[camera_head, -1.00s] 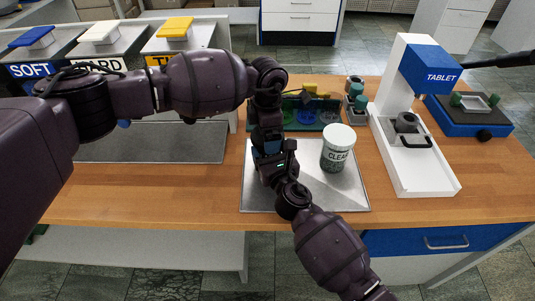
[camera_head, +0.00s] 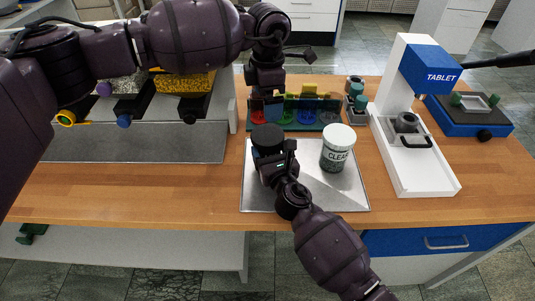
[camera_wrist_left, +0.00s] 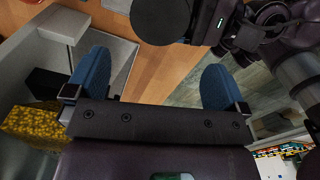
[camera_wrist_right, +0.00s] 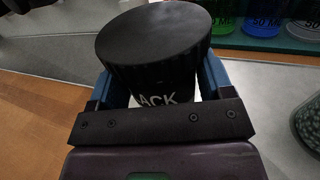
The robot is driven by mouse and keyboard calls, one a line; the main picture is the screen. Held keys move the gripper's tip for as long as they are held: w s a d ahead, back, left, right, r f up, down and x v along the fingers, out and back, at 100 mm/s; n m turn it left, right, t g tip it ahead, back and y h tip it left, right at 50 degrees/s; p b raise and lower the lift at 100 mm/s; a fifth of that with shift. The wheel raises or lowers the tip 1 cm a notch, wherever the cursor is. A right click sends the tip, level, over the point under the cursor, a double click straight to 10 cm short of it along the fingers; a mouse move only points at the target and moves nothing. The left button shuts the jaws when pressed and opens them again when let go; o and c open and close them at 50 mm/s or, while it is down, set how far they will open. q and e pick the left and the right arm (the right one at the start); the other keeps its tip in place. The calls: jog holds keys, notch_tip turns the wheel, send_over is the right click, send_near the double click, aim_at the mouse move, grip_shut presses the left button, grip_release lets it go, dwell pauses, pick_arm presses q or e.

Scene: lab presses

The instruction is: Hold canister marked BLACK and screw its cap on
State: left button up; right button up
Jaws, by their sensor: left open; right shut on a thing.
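The canister marked BLACK (camera_wrist_right: 172,92) stands between the fingers of my right gripper (camera_head: 272,165), which is shut on its body. Only the letters "ACK" show in the right wrist view, above the gripper bar. A wide black cap (camera_head: 267,135) sits on top of the canister. It shows large in the right wrist view (camera_wrist_right: 152,38) and partly at the top of the left wrist view (camera_wrist_left: 160,16). How tightly it sits I cannot tell. My left gripper (camera_wrist_left: 155,85) is open and empty, apart from the cap and above it.
The tablet press (camera_head: 410,165) stands further right. A rack (camera_head: 310,124) with coloured items is behind. Dispensers (camera_head: 190,100) are at the left.

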pick_arm(q)
jog(key=shift+r, duration=0.65)
pick_arm(e)
jog(key=o, duration=1.7)
jog(key=shift+s, duration=0.1)
pick_arm(q)
jog(key=shift+r+p, duration=0.3)
jog(key=shift+r, duration=0.1)
pick_arm(e)
jog(key=v, duration=1)
jog(key=shift+s+d, duration=0.15)
jog(key=shift+s, duration=0.15)
